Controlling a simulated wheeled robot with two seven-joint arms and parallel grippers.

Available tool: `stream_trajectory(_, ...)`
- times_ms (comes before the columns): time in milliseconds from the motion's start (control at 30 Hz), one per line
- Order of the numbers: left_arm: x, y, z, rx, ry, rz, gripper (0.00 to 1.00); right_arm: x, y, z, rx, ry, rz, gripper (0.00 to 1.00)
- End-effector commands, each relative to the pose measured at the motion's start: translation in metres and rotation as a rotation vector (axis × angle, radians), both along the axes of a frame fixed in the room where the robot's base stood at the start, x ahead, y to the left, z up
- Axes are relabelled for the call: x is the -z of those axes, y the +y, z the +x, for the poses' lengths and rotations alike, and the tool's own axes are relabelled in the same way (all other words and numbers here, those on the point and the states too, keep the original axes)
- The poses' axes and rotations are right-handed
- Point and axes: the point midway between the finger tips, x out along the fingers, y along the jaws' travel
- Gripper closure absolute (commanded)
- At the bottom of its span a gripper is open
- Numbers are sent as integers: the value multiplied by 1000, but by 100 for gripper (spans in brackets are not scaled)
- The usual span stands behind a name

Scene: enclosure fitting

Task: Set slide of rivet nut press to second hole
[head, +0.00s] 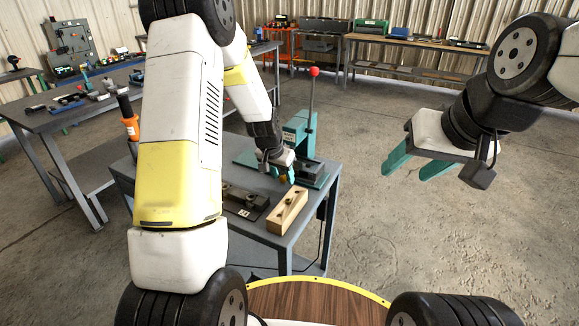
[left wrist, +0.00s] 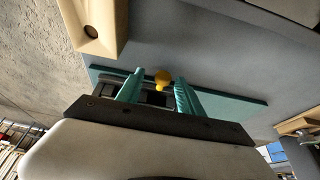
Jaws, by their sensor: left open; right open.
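The rivet nut press (head: 298,132) is green and stands at the back right of the small grey table, with an upright lever topped by a red knob (head: 314,71). My left gripper (head: 282,177) is low at the front of the press. In the left wrist view a round yellow knob (left wrist: 162,78) shows between the tips of my open left gripper (left wrist: 159,84); I cannot tell whether a finger touches it. The press's teal base (left wrist: 235,103) lies behind. The slide and its holes are hidden or too small to tell. My right gripper (head: 412,166) is open and empty, in the air right of the table.
A pale wooden block (head: 288,211) with holes and a dark fixture (head: 243,201) lie on the table's front part. An orange-handled tool (head: 130,126) stands at the left. Workbenches line the back. The floor at right is clear.

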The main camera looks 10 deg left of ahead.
Motion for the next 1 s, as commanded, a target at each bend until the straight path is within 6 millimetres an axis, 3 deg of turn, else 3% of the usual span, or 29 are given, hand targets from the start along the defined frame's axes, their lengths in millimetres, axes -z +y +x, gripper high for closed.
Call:
stream_trajectory(300,-50,6,-19,0,-3,-1,56,0,0,0,0,0,0,45)
stream_trajectory(500,-64,8,-26,1,1,0,56,0,0,0,0,0,0,45)
stream_trajectory(833,-67,8,-27,0,0,-1,56,0,0,0,0,0,0,45)
stream_trajectory(933,-82,9,-32,-8,-9,-7,56,0,0,0,0,0,0,45)
stream_trajectory(1000,-102,9,-43,-24,-19,-16,56,0,0,0,0,0,0,45)
